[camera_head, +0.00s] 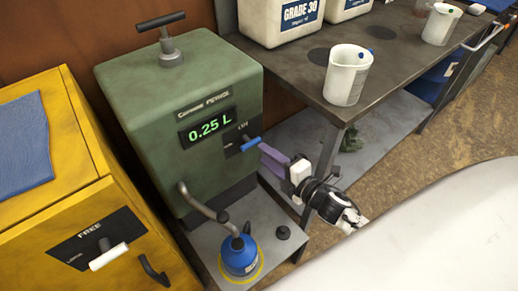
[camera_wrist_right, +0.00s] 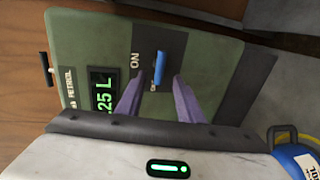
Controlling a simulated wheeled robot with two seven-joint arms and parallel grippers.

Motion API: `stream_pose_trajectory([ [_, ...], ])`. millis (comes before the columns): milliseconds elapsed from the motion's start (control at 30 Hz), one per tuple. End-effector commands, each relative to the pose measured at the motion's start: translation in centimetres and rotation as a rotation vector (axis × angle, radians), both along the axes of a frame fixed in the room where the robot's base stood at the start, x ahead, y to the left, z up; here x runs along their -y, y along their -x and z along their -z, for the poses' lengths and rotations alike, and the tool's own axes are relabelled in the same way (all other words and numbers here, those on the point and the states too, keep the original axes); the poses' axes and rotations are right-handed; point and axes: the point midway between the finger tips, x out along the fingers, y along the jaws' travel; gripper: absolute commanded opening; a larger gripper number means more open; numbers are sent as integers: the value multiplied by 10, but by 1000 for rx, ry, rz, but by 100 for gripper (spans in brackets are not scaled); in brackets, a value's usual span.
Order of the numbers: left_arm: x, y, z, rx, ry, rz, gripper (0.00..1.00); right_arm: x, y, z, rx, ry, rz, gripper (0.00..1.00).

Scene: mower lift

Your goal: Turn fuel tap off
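The fuel tap is a small blue lever (camera_head: 250,144) on a dark plate on the front of the green petrol dispenser (camera_head: 180,75). The dispenser's display (camera_head: 207,126) reads 0.25 L. My right gripper (camera_head: 265,150) is at the tap with purple fingers. In the right wrist view the blue lever (camera_wrist_right: 160,68) shows between and just beyond the two spread fingertips (camera_wrist_right: 159,78). They stand apart with a gap on each side of it; contact is not visible. The word ON is beside the lever; a second label is partly hidden. My left gripper is out of view.
A blue can (camera_head: 240,254) stands under the dispenser's spout (camera_head: 200,203), with a black cap (camera_head: 283,232) beside it. A yellow cabinet (camera_head: 60,190) is at left. A metal bench (camera_head: 400,45) with white jugs (camera_head: 347,75) is at right, close to my right arm.

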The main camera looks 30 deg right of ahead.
Motion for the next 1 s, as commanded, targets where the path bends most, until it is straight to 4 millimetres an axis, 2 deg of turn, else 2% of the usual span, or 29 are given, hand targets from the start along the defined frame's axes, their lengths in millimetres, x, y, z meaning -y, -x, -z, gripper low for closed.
stream_pose_trajectory([
  [100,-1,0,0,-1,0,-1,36,3,23,-4,-3,1,0,34],
  [300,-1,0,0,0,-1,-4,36,6,42,-8,0,0,0,34],
  [900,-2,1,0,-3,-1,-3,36,6,45,-8,-3,-5,2,34],
  [1000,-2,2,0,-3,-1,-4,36,-2,55,2,-54,-122,48,34],
])
